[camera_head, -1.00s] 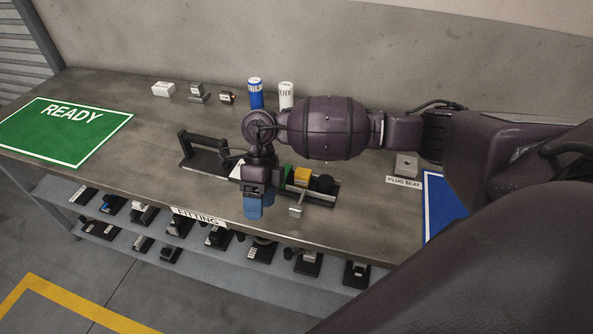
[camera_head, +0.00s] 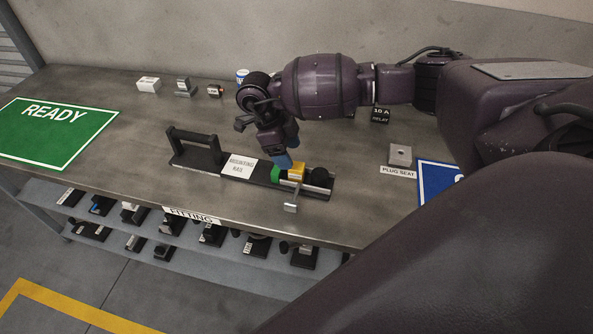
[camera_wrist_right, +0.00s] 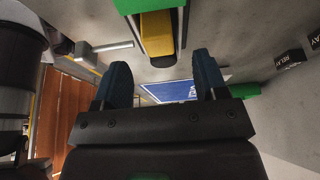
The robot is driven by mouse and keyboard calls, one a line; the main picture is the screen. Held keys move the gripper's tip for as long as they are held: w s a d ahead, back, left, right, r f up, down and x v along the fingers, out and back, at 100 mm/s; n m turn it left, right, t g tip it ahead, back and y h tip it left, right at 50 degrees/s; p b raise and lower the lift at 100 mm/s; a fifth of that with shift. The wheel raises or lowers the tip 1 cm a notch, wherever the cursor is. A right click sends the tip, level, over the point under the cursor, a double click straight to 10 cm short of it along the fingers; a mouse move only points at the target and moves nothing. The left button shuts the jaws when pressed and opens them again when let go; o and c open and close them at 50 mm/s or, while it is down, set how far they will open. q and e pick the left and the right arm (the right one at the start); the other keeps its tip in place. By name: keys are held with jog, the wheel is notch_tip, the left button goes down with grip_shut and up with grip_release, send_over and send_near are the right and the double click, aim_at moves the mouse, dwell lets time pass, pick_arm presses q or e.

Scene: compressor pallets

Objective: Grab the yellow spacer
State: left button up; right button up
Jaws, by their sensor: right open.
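My left gripper is not in view.
A plug seat (camera_head: 400,155) stands to the right, a 10 A relay (camera_head: 380,115) behind. A green READY mat (camera_head: 55,135) lies left. Fittings fill the shelf below.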

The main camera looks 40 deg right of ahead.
aim_at(297, 172)
jog(key=x, duration=0.5)
jog(key=shift+w+a+f, duration=0.1)
jog(key=shift+a, duration=0.05)
jog(key=c, duration=1)
